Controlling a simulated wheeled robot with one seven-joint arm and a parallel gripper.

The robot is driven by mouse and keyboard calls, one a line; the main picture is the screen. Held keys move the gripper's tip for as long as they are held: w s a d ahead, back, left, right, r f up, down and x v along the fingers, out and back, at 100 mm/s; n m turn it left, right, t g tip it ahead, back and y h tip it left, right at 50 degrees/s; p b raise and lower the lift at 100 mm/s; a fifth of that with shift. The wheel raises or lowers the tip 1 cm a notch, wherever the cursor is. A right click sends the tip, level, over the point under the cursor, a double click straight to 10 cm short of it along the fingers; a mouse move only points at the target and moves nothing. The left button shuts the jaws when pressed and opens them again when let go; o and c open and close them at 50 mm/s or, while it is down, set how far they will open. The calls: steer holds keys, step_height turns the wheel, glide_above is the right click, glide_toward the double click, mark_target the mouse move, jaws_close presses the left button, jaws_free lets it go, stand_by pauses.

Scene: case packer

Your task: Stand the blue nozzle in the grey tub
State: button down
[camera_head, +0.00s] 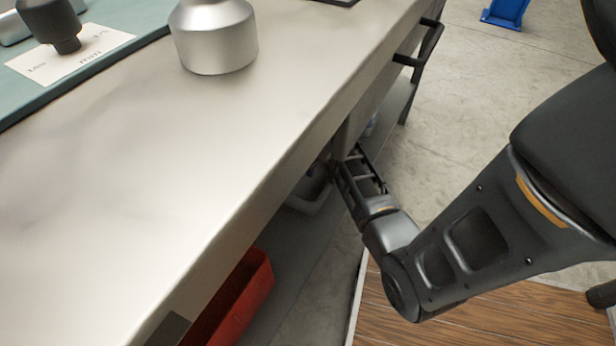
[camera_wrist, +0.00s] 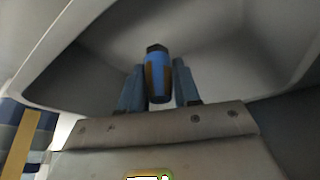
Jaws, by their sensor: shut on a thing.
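The blue nozzle (camera_wrist: 158,77) has a dark end and brown patches. It stands roughly upright in the wrist view, between the two fingers of my gripper (camera_wrist: 158,86), which is shut on it. The grey tub (camera_wrist: 225,52) fills the upper part of that view, its inner walls behind and around the nozzle. Whether the nozzle touches the tub's floor cannot be told. In the head view the tub (camera_head: 308,196) shows only partly, low under the bench edge. My gripper (camera_head: 334,168) is at the tub there, and the nozzle is hidden.
The bench top (camera_head: 130,190) overhangs the tub. A red bin (camera_head: 243,297) stands under the bench nearer to me. A silver fitting (camera_head: 214,38) and a dark fitting on a white card (camera_head: 88,50) are on top. Black handles (camera_head: 424,52) jut from the bench's far side.

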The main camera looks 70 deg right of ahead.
mark_target(308, 174)
steer(key=shift+f+b, duration=1.1)
steer(key=shift+f, duration=0.95)
steer(key=shift+a+f, duration=0.1)
steer(key=shift+f, duration=0.05)
steer(key=c, duration=0.8)
jaws_free()
